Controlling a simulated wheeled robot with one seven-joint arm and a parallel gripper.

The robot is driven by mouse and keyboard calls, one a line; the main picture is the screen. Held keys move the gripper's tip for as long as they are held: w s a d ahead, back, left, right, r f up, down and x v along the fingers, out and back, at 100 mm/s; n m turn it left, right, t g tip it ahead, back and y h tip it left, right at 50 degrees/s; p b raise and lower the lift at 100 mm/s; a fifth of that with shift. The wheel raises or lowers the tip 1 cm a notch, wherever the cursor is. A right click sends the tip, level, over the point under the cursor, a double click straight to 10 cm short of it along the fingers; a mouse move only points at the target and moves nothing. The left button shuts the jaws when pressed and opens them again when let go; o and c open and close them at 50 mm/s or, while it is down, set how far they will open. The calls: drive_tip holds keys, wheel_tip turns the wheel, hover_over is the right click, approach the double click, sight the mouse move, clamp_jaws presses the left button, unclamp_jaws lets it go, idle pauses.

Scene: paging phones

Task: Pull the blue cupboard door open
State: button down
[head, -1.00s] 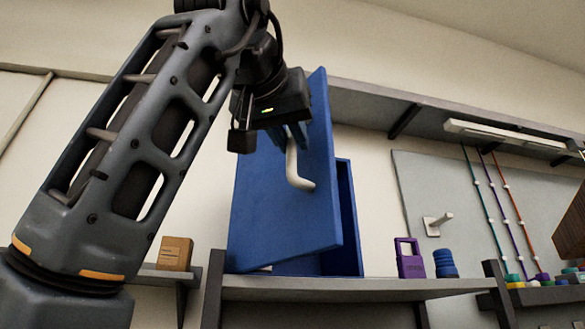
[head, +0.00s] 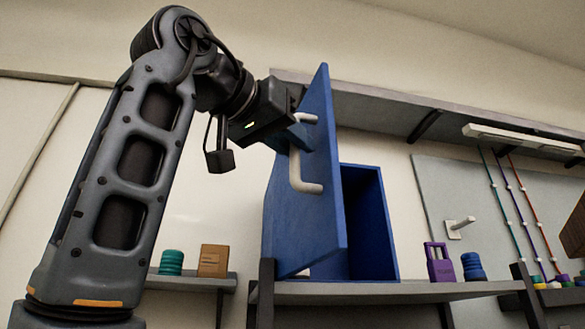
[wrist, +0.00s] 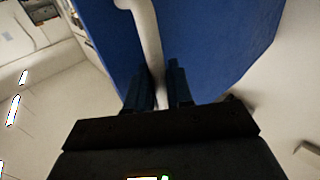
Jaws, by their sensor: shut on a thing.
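The blue cupboard (head: 370,225) stands on a grey shelf, and its blue door (head: 318,195) stands wide open, swung out toward me. A white bar handle (head: 303,183) is fixed on the door's outer face. My gripper (head: 297,135) is at the handle, its fingers partly hidden by the wrist in the head view. In the wrist view my gripper's two dark fingers (wrist: 160,88) are shut on the white handle (wrist: 147,38), one on each side, with the door (wrist: 215,45) behind. The dark inside of the cupboard shows to the right of the door.
The grey shelf (head: 400,292) runs under the cupboard. A purple block (head: 440,264) and a blue ribbed thing (head: 473,266) stand right of it. A lower shelf at left holds a teal ribbed thing (head: 171,262) and a brown box (head: 213,261). An overhead shelf (head: 390,105) runs above.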

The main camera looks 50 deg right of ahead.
drive_tip(key=shift+w+d+r, duration=0.1)
drive_tip(key=shift+w, duration=0.05)
drive_tip(key=c, duration=1.2)
unclamp_jaws()
drive_tip(key=shift+d, duration=0.1)
drive_tip(key=shift+o, duration=0.2)
drive_tip(key=a+b, duration=0.2)
drive_tip(key=a, duration=0.5)
drive_tip(key=shift+a, duration=0.4)
